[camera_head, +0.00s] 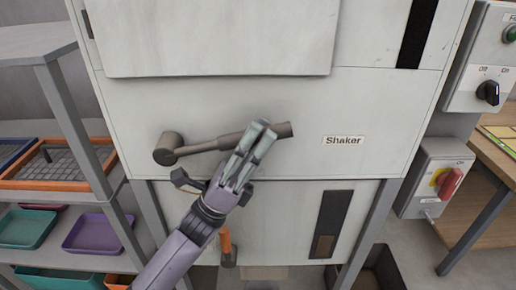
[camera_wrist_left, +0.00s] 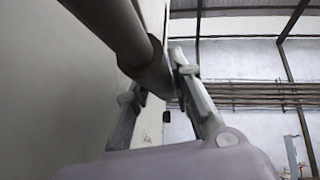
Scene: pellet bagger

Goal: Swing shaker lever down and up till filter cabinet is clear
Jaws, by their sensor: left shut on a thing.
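The shaker lever (camera_head: 208,145) is a dark grey bar on the front of the pale filter cabinet (camera_head: 265,105). Its round pivot (camera_head: 167,149) is at the left, and the bar points right, tilted slightly up toward its free end. A "Shaker" label (camera_head: 343,141) is right of that end. My left gripper (camera_head: 262,137) is shut on the lever near its free end. In the left wrist view the lever (camera_wrist_left: 120,30) runs between the fingers (camera_wrist_left: 160,85). The fingers cover part of the bar in the head view. My right gripper is not in view.
A shelf with coloured trays (camera_head: 93,232) stands at the left. An orange handle (camera_head: 225,240) hangs below the lever. A wooden table (camera_head: 490,160) is far right.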

